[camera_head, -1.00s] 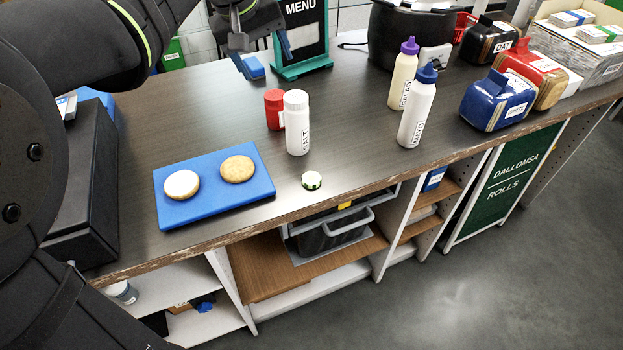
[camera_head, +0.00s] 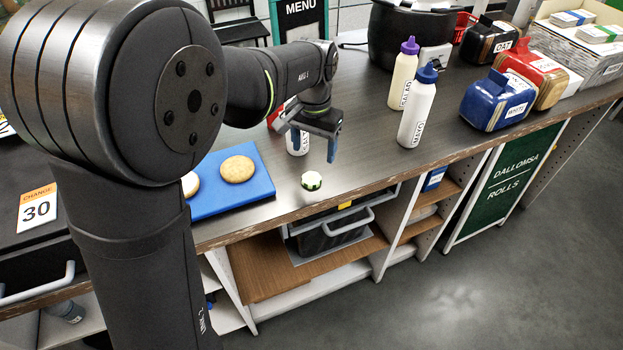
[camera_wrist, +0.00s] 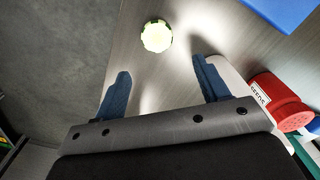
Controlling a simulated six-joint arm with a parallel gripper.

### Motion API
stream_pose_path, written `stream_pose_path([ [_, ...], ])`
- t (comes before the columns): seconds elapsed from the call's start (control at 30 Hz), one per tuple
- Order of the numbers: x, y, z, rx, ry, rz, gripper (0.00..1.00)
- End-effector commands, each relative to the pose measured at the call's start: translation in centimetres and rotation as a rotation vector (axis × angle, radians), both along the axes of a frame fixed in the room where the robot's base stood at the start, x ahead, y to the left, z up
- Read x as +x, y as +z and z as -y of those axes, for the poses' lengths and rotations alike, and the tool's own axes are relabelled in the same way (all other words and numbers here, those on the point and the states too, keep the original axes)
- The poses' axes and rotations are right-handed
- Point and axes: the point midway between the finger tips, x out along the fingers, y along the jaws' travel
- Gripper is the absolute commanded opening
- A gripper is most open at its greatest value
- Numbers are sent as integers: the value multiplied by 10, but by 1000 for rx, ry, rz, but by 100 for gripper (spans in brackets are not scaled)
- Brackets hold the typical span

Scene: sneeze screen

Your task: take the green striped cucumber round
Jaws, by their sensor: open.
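The green striped cucumber round (camera_head: 312,181) is small, with a pale top and a green-and-white striped side. It lies on the dark counter near its front edge, right of the blue board. In the wrist view the cucumber round (camera_wrist: 156,36) is beyond the fingertips, roughly midway between them. My gripper (camera_head: 316,142) is open and empty, above and behind the round, apart from it. Its two blue fingers also show in the wrist view, where the gripper (camera_wrist: 162,75) has nothing between its tips.
The blue board (camera_head: 255,186) with two bun halves is to the left. White mayo (camera_head: 416,110) and salad (camera_head: 402,75) bottles stand right. Counter right of the round is clear.

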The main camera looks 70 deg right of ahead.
Motion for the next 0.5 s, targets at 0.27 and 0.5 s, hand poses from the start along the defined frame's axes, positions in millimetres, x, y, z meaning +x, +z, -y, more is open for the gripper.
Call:
stream_pose_path([
  [0.27,0,-26,-1,1,1,0,68],
  [0.5,0,-58,-10,3,1,-1,68],
])
